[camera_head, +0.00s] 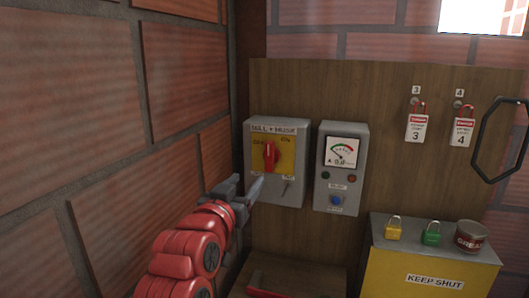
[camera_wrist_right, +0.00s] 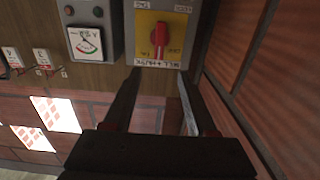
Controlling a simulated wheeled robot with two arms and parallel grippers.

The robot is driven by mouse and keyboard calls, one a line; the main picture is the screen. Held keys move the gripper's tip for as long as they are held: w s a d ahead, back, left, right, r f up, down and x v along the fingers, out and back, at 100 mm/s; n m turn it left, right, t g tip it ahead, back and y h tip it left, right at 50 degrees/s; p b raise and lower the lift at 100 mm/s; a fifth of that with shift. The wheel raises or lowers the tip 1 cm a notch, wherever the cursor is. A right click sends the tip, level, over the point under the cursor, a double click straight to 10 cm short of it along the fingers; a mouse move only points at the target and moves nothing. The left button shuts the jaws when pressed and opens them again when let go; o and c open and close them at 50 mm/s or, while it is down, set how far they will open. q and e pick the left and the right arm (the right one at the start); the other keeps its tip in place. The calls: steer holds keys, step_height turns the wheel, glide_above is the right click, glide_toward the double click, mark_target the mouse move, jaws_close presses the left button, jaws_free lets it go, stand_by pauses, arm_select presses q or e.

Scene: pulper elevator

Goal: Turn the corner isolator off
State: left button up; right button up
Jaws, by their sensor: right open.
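The corner isolator is a grey box (camera_head: 294,193) with a yellow plate (camera_head: 287,155) and a red rotary handle (camera_head: 270,155), on a wooden board beside the wall corner. The handle stands about upright; OFF is marked to its left and ON to its upper right. The isolator shows upside down in the right wrist view, its red handle (camera_wrist_right: 160,38) ahead of the gap between the fingers. My right gripper (camera_head: 248,187) is open and empty, in front of the box's lower left, below the handle and apart from it. My left gripper is out of view.
A grey meter box (camera_head: 342,185) with a blue button stands right of the isolator. A brick wall (camera_head: 90,130) runs close along the left of my arm. Two tags hang at right, above a yellow box (camera_head: 430,268) bearing padlocks (camera_head: 394,232) and a tin (camera_head: 470,236).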

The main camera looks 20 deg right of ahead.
mark_target(268, 155)
steer(key=p+x, duration=0.5)
steer(key=x, duration=1)
steer(key=shift+w+d, duration=0.1)
steer(key=shift+d, duration=0.15)
steer(key=shift+w+d, duration=0.2)
steer(key=shift+w, duration=0.2)
jaws_close()
